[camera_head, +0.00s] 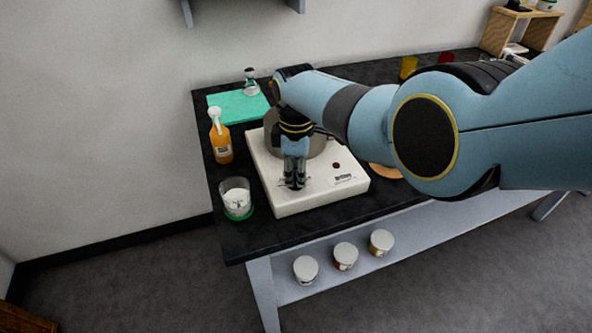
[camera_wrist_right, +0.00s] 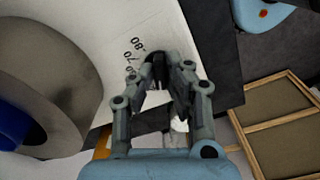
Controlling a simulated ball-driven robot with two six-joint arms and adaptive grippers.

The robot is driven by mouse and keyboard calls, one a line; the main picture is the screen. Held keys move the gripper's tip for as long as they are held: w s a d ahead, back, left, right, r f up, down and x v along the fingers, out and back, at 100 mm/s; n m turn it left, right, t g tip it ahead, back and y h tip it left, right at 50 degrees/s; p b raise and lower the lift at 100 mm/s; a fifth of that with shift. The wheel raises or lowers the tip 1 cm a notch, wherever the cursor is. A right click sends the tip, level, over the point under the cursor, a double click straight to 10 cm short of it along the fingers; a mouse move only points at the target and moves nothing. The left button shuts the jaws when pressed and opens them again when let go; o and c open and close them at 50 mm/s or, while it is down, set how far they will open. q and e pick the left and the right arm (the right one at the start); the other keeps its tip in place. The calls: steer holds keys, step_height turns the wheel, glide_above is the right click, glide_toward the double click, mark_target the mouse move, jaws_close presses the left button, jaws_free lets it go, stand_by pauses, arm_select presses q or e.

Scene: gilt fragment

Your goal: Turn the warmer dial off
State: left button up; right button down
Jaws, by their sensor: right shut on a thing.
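The warmer (camera_head: 318,192) is a white slab on the black table, with a grey metal pot (camera_head: 312,147) on it and a small red spot on its front. In the wrist view the white warmer top (camera_wrist_right: 118,22) carries printed numbers, including 80, beside the pot (camera_wrist_right: 62,75). My right gripper (camera_head: 294,183) points down at the warmer's front. In the wrist view its fingers (camera_wrist_right: 160,75) are closed around the dark dial (camera_wrist_right: 156,70). The fingers hide most of the dial, so its pointer cannot be read. My left gripper is in neither view.
A beaker (camera_head: 237,199) on a green coaster and an orange bottle (camera_head: 221,137) stand left of the warmer. My right arm covers much of the table's right. Several lidded jars (camera_head: 345,257) sit below.

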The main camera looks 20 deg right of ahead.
mark_target(296, 177)
steer(key=shift+n, duration=1)
steer(key=c, duration=1.4)
jaws_free()
steer(key=shift+o, duration=0.2)
steer(key=shift+r, duration=0.1)
step_height(296, 177, up, 12)
